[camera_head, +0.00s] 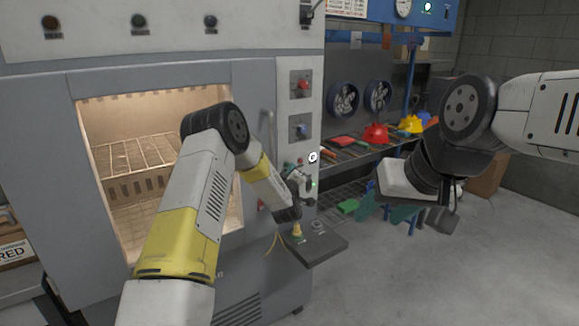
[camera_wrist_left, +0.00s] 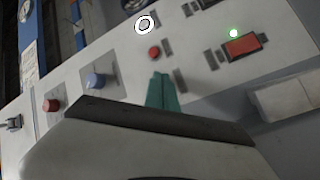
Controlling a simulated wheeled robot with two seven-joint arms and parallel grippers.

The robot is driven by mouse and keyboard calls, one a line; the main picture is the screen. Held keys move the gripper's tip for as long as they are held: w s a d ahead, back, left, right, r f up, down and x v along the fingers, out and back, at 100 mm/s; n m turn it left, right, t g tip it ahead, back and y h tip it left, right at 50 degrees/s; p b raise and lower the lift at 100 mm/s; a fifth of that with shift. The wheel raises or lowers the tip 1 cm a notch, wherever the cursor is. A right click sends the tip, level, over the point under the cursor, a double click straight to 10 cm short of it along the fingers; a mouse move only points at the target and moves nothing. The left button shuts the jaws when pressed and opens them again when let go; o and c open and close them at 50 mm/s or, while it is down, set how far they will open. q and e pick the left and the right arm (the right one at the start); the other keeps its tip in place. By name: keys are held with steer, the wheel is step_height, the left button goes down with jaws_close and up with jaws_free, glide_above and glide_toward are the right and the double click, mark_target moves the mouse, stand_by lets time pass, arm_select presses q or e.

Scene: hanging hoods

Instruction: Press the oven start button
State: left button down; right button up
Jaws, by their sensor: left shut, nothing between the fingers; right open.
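The oven (camera_head: 252,95) stands at the left with its lit chamber open to view. Its control panel (camera_head: 295,108) has a red knob (camera_head: 304,85), a blue knob (camera_head: 302,129) and smaller controls below. In the left wrist view there are a small red button (camera_wrist_left: 154,53), a white-ringed round control (camera_wrist_left: 145,24) and a red rectangular switch (camera_wrist_left: 242,44) beside a green light (camera_wrist_left: 234,33). Which is the start button is not readable. My left gripper (camera_wrist_left: 162,90) is shut and empty, fingertips just below the small red button; contact cannot be told. My right gripper (camera_head: 385,211) is open and empty, away from the oven.
A dark shelf (camera_head: 318,246) juts out below the panel, under my left gripper. A workbench (camera_head: 372,150) with red and yellow helmets stands behind. The floor (camera_head: 450,270) at the right is clear.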

arm_select(q)
steer(key=shift+w+a+r+y, duration=0.15)
steer(key=shift+a+r+y, duration=0.15)
steer(key=shift+a, duration=0.2)
stand_by(0.3)
steer(key=shift+s+d+f, duration=0.1)
steer(key=shift+s+d, duration=0.8)
steer(key=shift+s, duration=0.2)
steer(key=shift+s+d+f, duration=0.1)
steer(key=shift+s+d, duration=0.8)
steer(key=shift+s, duration=0.2)
steer(key=shift+s+f, duration=0.1)
